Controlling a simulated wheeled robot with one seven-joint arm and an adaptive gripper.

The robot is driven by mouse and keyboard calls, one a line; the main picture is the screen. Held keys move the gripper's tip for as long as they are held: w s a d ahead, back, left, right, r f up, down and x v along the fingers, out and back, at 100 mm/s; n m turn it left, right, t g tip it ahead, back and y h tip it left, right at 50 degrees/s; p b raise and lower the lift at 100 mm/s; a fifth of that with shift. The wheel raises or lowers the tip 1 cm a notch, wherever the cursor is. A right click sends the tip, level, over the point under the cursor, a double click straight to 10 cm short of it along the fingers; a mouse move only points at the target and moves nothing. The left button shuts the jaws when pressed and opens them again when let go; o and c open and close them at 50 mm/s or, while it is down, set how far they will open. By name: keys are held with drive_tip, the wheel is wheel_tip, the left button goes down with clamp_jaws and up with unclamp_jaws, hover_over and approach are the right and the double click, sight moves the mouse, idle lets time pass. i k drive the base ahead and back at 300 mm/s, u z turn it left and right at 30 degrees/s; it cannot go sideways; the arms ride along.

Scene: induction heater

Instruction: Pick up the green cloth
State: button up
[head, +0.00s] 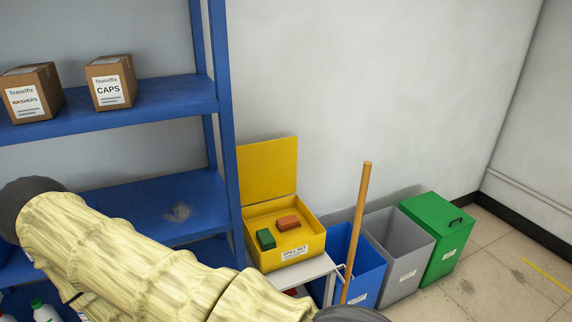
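A small green block-shaped item (265,239), which fits the green cloth, lies in the open yellow box (309,256) at the front left of its inside. Its shape looks like a folded bundle; its texture is too small to tell. A similar red-brown item (288,223) lies beside it to the right, apart from it. My arm in its pale yellow cover crosses the lower left of the head view. My gripper is out of the picture, so its state and distance to the green item do not show.
The box's yellow lid (267,170) stands open at the back. The box rests on a white stand (306,271). Right of it are a blue bin (367,275) with a wooden handle (357,225), a grey bin (402,265) and a green bin (441,240). A blue shelf (226,130) stands left.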

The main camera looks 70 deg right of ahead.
sight(266, 241)
drive_tip(key=k, duration=0.4)
drive_tip(key=u, duration=1)
drive_tip(key=i, duration=0.95)
drive_tip(key=z, duration=3.35)
drive_tip(key=i, duration=0.5)
drive_tip(key=k, duration=0.5)
drive_tip(key=z, duration=1)
drive_tip(key=i, duration=0.4)
drive_tip(key=z, duration=0.05)
